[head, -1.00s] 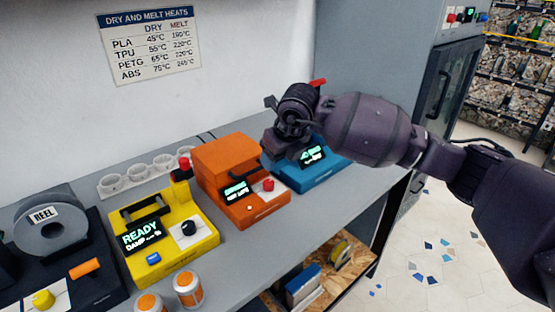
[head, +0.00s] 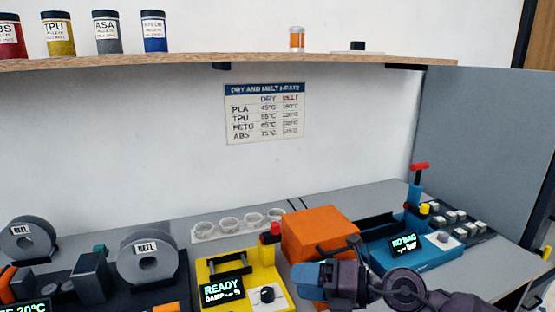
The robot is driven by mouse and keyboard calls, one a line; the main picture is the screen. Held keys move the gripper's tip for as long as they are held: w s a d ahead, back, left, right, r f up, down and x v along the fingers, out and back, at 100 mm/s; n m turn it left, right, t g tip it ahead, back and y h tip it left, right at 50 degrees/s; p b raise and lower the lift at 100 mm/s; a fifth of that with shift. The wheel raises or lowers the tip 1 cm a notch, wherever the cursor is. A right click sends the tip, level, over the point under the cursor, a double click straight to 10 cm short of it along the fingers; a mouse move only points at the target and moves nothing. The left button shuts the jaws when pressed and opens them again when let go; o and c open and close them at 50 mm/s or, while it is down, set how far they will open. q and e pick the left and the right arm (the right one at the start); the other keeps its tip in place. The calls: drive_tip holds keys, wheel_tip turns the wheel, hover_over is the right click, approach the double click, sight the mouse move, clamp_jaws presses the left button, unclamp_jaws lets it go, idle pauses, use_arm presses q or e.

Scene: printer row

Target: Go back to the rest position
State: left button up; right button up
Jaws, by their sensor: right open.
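My right gripper (head: 310,282) is low in the picture, right of centre, with its arm coming in from the bottom right. It is open, its fingers point left, and I see nothing held in it. It hides the front of the orange machine (head: 318,230) and sits between the yellow machine (head: 262,268) and the blue machine (head: 440,252). I cannot tell its exact height above the bench. My left gripper is not in view.
A wooden shelf (head: 270,60) with several labelled jars spans the wall above. Two grey reels, one of them here (head: 148,258), stand at the left. White cups (head: 238,223) sit behind the yellow machine. A grey cabinet side (head: 485,140) bounds the right.

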drive_tip(key=s+d+f+m+t+h, duration=0.1)
drive_tip(key=d+m+t+h, duration=0.6)
drive_tip(key=m, duration=0.5)
drive_tip(key=s+d+m+t+h, duration=0.1)
drive_tip(key=d+m+t+h, duration=0.4)
drive_tip(key=m+t, duration=0.55)
drive_tip(key=s+d+f+m+g+h, duration=0.7)
drive_tip(key=s+d+f+m+g, duration=0.2)
drive_tip(key=d+f+m, duration=0.15)
drive_tip(key=s+f+m+g+y, duration=0.15)
drive_tip(key=s+f+g, duration=0.35)
drive_tip(key=s, duration=0.5)
drive_tip(key=s+f+m+g+y, duration=0.1)
drive_tip(key=s+f+m+g, duration=0.3)
drive_tip(key=s, duration=0.6)
drive_tip(key=w+f+n+t, duration=0.2)
drive_tip(key=w+f+t, duration=0.5)
drive_tip(key=w+f, duration=0.1)
drive_tip(key=shift+w+a+f+y, duration=0.2)
drive_tip(key=shift+a+f+y, duration=0.1)
drive_tip(key=shift+f+y, duration=0.15)
